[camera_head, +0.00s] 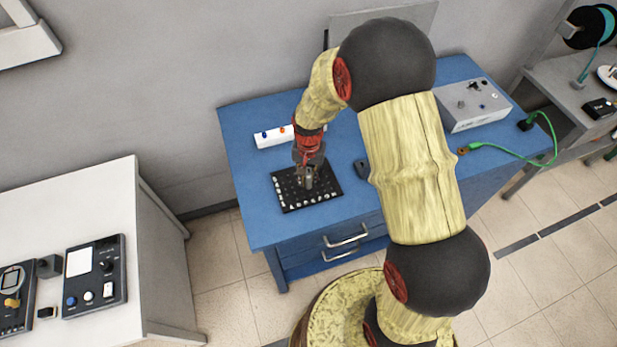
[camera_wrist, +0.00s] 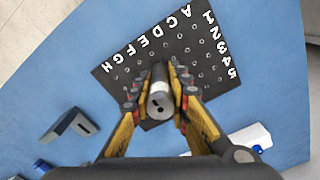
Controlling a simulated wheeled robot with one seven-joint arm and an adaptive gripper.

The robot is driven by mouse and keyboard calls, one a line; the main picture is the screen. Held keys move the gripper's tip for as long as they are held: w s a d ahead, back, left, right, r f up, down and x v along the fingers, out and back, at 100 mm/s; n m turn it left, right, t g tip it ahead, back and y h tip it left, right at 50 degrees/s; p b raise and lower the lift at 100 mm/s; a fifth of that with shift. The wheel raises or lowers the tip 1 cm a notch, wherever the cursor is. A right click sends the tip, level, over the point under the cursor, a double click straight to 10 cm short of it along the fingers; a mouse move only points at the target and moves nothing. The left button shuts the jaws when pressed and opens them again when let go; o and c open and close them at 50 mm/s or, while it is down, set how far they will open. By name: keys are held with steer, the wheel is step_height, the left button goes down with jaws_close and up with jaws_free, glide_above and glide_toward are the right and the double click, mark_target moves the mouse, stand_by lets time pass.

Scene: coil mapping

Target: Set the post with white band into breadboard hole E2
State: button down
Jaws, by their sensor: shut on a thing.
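The breadboard (camera_head: 328,201) is a black plate with white letters and numbers, flat on the blue table; it fills the top middle of the wrist view (camera_wrist: 118,72). My gripper (camera_head: 309,177) points down over it. In the wrist view my gripper (camera_wrist: 159,82) is shut on a grey cylindrical post (camera_wrist: 161,103) with a white band. The post stands lengthwise between the fingers, its near end facing the camera. The post and fingers hide part of the hole grid. I cannot tell whether the post's lower end touches the board or which hole lies under it.
A white block (camera_head: 268,141) with blue and orange pieces lies behind the board. A grey box (camera_head: 472,104) and a green cable (camera_head: 500,149) are at the table's right. A grey bracket (camera_wrist: 72,128) shows in the wrist view. The table left of the board is clear.

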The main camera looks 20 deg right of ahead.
steer(key=shift+f, duration=0.45)
stand_by(0.6)
steer(key=m, duration=0.5)
steer(key=shift+s+f, duration=0.1)
steer(key=shift+s, duration=0.05)
steer(key=c, duration=1.6)
jaws_free()
step_height(320, 180, up, 12)
steer(key=shift+r, duration=0.1)
